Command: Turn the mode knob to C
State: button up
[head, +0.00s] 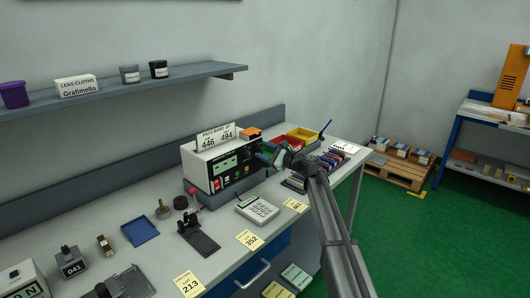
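A white instrument box with a dark front panel (232,165) stands on the bench against the back wall. Its panel carries a lit green display (226,165) and several small controls. I cannot pick out the mode knob or its letters at this size; part of the panel's right side is hidden by my gripper. My gripper (267,156) is at the right end of the panel, close to it. I cannot tell if it touches anything or whether its fingers are open or shut.
A card reading "PASS BAND" (216,137) stands on the box. A keypad device (258,209) sits in front of it. Red (283,145) and yellow (303,135) bins and a row of dark items (328,160) are to the right. A blue tray (140,230) lies left.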

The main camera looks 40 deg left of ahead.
grip_shut()
dwell(0.4)
jog(key=n, duration=0.5)
jog(key=shift+r+n+h, duration=0.1)
jog(key=shift+n+h, duration=0.2)
jog(key=n+t, duration=0.1)
jog(key=n, duration=0.4)
jog(key=shift+s, duration=0.1)
jog(key=shift+n, duration=0.5)
jog(key=shift+o, duration=0.5)
grip_release()
